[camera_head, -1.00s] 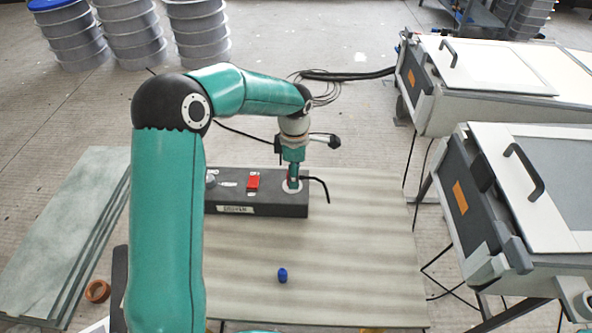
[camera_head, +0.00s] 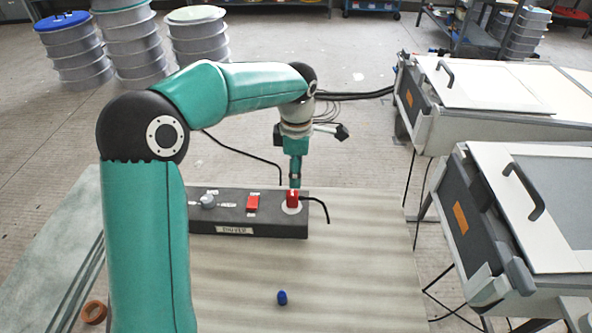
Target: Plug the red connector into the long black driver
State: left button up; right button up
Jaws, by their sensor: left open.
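The long black driver (camera_head: 270,228) lies on the table, partly hidden at its left by my left arm. The red connector (camera_head: 292,198) stands upright at the driver's right end, on a pale round spot, with a black cable running off to the right. From this view I cannot tell how deep it sits. My left gripper (camera_head: 294,186) is just above the connector, pointing down, open; its fingertips are small and their contact with the connector is unclear. My right gripper is not in view.
A red switch (camera_head: 252,203) and a grey knob (camera_head: 208,201) sit on the driver. A blue cap-like piece (camera_head: 282,297) stands on the table (camera_head: 350,270), which is clear at the right. An orange ring (camera_head: 94,312) lies at the left. White moulds (camera_head: 540,190) stand at the right.

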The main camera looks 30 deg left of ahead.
aim_at(229, 216)
jog(key=k, duration=1)
